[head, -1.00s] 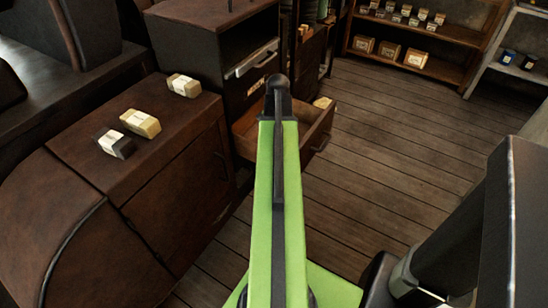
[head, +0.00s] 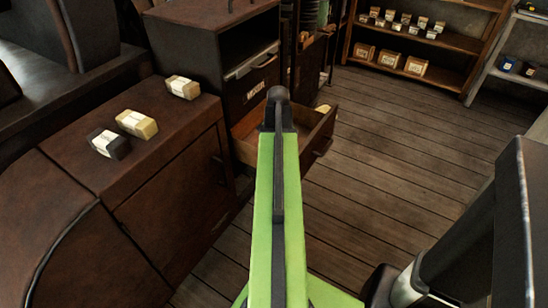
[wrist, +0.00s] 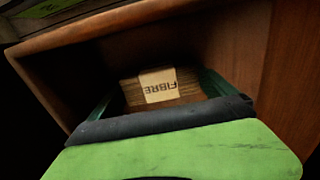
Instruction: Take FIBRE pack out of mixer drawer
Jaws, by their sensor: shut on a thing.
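The FIBRE pack (wrist: 160,88) is a tan block with a pale label, its lettering upside down in the wrist view. It is inside the open wooden drawer (wrist: 215,30), near the drawer's inner walls. My gripper (wrist: 158,92) is shut on it, with one green finger at each side. In the head view the drawer (head: 318,150) stands pulled out below the dark cabinet. My arm hides the gripper there, and only a small pale piece (head: 322,109) shows inside the drawer, likely the pack.
Several wrapped packs, one of them pale (head: 137,123), lie on the brown cabinet (head: 180,165) left of the drawer. A shelf (head: 430,45) with boxes and small packs stands at the back right. The plank floor (head: 400,125) right of the drawer is clear.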

